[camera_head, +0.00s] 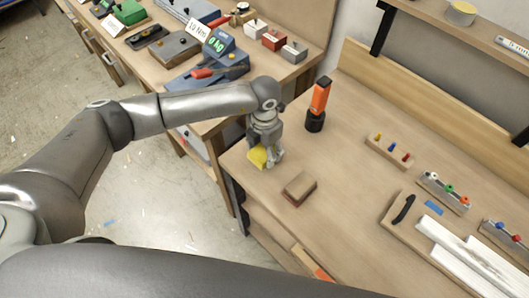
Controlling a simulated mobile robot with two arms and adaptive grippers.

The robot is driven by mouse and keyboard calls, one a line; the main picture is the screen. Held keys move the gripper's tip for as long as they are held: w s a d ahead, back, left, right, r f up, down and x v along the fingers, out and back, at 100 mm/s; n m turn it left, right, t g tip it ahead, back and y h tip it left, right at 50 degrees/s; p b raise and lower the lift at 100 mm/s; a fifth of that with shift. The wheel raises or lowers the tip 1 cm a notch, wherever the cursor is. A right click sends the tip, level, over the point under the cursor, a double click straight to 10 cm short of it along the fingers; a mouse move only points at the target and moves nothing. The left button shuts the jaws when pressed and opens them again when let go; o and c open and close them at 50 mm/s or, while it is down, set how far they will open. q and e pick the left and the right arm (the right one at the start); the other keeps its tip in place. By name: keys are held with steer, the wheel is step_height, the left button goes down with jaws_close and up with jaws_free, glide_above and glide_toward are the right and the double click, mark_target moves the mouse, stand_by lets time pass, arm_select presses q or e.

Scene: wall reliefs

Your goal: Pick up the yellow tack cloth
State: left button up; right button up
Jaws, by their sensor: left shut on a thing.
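The yellow tack cloth (257,156) shows as a small yellow patch at the left end of the wooden workbench (335,185). My left gripper (265,160) points down over it and is shut on it, with the fingers partly covering the cloth. The cloth is at or just above the bench top; I cannot tell whether it touches the wood. My right gripper is not in view.
A brown block (299,187) lies close to the right of my left gripper. An orange and black tool (318,104) stands upright behind it. A wooden rack with coloured pegs (389,152) lies further right.

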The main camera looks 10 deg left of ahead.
arm_select(q)
steer(key=s+d+r+b, duration=0.2)
steer(key=s+r+b, duration=0.3)
steer(key=s+r, duration=0.6)
steer(key=s, duration=0.2)
steer(key=shift+s+d, duration=0.35)
steer(key=shift+s, duration=0.05)
